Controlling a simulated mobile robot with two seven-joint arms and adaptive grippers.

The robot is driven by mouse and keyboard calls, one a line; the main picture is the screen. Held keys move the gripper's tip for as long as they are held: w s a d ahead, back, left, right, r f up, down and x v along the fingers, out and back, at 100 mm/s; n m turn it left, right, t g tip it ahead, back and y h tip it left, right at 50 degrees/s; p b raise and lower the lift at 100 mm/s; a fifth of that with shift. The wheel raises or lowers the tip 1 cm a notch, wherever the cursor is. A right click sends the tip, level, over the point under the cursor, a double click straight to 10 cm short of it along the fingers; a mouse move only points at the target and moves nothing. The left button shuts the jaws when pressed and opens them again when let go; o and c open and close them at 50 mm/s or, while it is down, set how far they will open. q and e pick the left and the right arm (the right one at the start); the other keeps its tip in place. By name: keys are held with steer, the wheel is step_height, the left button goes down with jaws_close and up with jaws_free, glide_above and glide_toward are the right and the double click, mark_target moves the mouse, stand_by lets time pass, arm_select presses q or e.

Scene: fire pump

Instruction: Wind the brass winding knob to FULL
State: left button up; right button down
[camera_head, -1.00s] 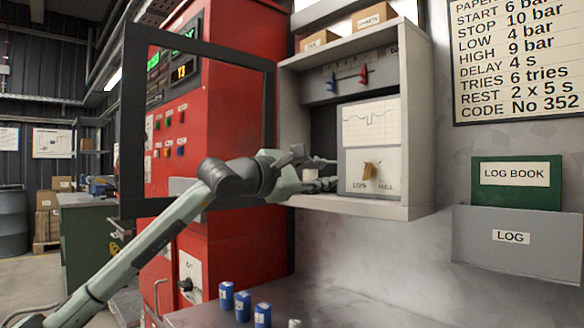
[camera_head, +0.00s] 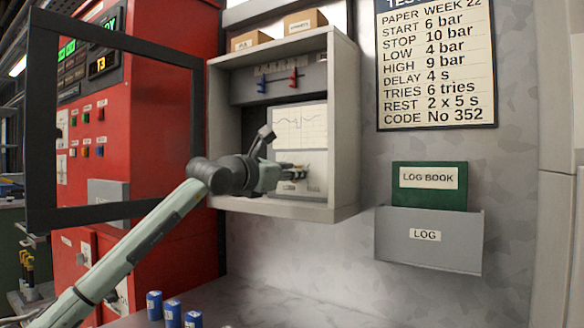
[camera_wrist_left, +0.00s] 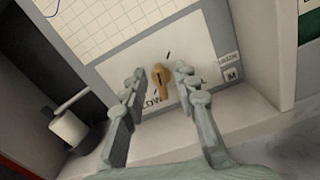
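The brass winding knob (camera_wrist_left: 161,78) sits on a white plate (camera_wrist_left: 190,43) below the recorder's chart paper (camera_head: 300,128). In the wrist view it is a small elongated knob, roughly upright in the picture. A LOW label is partly hidden by the left finger; another label at right is only partly readable. My left gripper (camera_wrist_left: 159,72) is open, with one finger on each side of the knob and a gap showing on both sides. In the head view my left gripper (camera_head: 296,173) is in front of the plate and hides the knob. My right gripper is out of view.
The open cabinet (camera_head: 345,130) has side walls and a floor close around my gripper. Its dark-framed door (camera_head: 112,213) stands open at left. Blue and red levers (camera_head: 293,78) sit above the chart. Blue cylinders (camera_head: 172,312) stand on the bench below. A spool (camera_wrist_left: 68,128) is left of the fingers.

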arm_select(q)
steer(key=shift+w+d, duration=0.1)
steer(key=shift+w, duration=0.1)
steer(key=shift+c, duration=0.3)
jaws_close()
